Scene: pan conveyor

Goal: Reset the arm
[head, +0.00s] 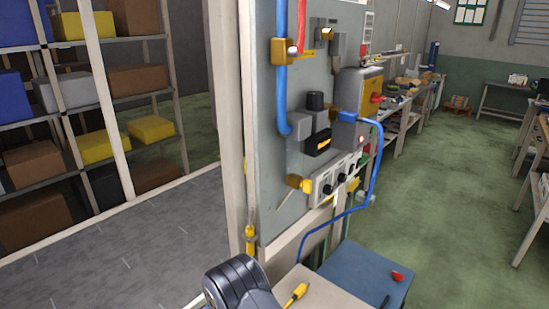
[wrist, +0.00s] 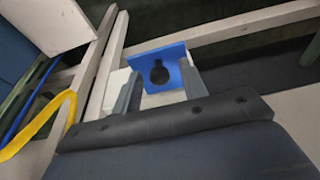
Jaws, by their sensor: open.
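My gripper (wrist: 160,92) shows in the wrist view with its two grey fingers apart. Between and beyond the fingertips is a blue plate (wrist: 176,57) with a dark keyhole-shaped opening, and a white block (wrist: 152,99) lies below it. I cannot tell how far the plate is from the fingers. Nothing is seen held. In the head view a dark rounded link of my arm shows at the bottom centre, and the gripper itself is out of that view.
A grey panel (head: 285,185) with pipes, switches and a blue hose (head: 372,185) stands ahead. A small table (head: 365,270) below it carries a yellow-handled screwdriver (head: 296,294) and a red-handled tool (head: 397,276). Shelves (head: 90,92) stand left. Green floor (head: 455,170) is clear at right.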

